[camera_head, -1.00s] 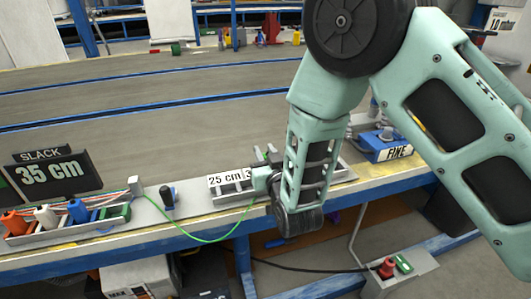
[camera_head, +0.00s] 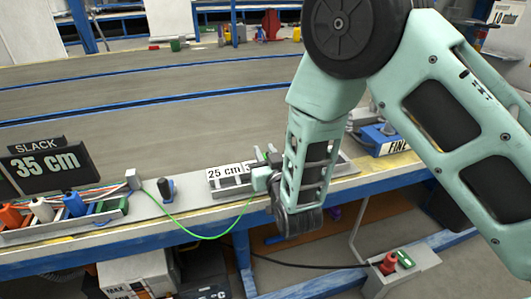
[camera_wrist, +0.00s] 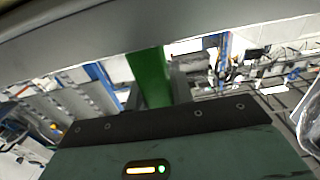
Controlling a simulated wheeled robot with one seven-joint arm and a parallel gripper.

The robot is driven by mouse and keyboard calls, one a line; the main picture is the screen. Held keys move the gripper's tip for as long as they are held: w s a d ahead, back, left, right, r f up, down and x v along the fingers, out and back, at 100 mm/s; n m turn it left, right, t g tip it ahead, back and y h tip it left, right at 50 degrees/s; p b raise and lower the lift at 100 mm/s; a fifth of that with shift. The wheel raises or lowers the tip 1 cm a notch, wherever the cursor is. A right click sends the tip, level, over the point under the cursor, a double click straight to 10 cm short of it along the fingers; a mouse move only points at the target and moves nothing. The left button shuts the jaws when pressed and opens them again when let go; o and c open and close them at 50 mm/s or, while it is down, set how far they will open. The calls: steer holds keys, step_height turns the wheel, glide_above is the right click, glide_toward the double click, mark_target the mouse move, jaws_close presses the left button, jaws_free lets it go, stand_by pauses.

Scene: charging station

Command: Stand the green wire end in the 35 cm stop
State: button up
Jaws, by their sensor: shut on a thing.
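The green wire (camera_head: 205,237) hangs in a loop from the small grey block (camera_head: 133,179) at the left to my gripper (camera_head: 262,183). My gripper is shut on the green wire end (camera_wrist: 149,76), which shows as a green block between the jaws in the wrist view. The row of stops (camera_head: 228,187) lies along the bench edge behind my gripper. Its "25 cm" label (camera_head: 226,172) is readable; the label to its right shows only a "3", and my arm hides the rest. I cannot tell whether the wire end touches a stop.
A black "SLACK 35 cm" display (camera_head: 47,166) stands at the left, behind a tray with orange, white, blue and green spools (camera_head: 110,206). A dark blue-based knob (camera_head: 166,189) stands between tray and stops. A blue "FINE" box (camera_head: 383,140) is at the right.

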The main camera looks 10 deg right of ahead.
steer(key=shift+f+b, duration=0.35)
steer(key=shift+f, duration=0.1)
steer(key=o, duration=1)
steer(key=shift+o, duration=0.2)
steer(key=p+v, duration=0.3)
steer(key=v, duration=1.4)
steer(key=shift+s+p, duration=0.2)
steer(key=shift+p, duration=0.15)
